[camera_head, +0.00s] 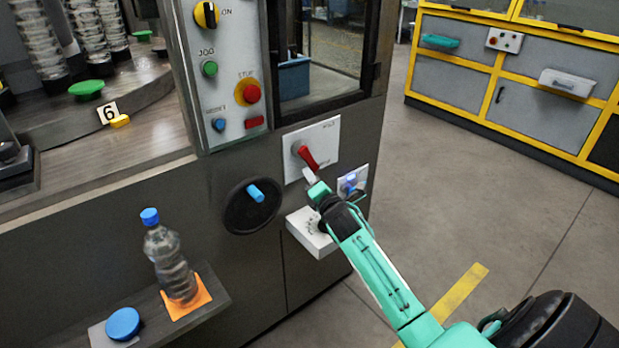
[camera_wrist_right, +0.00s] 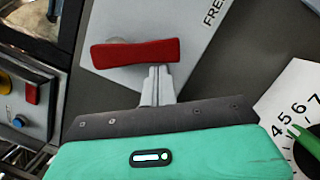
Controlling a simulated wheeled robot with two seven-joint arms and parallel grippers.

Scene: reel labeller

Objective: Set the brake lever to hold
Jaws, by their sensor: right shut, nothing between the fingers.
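The red brake lever (camera_head: 307,156) sits on a white plate (camera_head: 322,136) on the machine's front. It slants down and right from its pivot, toward the lower of two small labels. In the right wrist view the lever (camera_wrist_right: 135,53) lies nearly level, and the plate reads "FREE" beyond its right end. My right gripper (camera_head: 309,176) is shut and empty, just below the lever's lower part. In the wrist view its fingertips (camera_wrist_right: 157,70) meet the lever's lower edge; I cannot tell whether they touch. My left gripper is not in view.
A control panel (camera_head: 222,130) with knob and buttons is above left. A black handwheel (camera_head: 238,212) with a blue handle is left of my gripper. A white numbered dial block (camera_head: 308,240) is just below. A bottle (camera_head: 170,262) stands on a low shelf. Floor at right is open.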

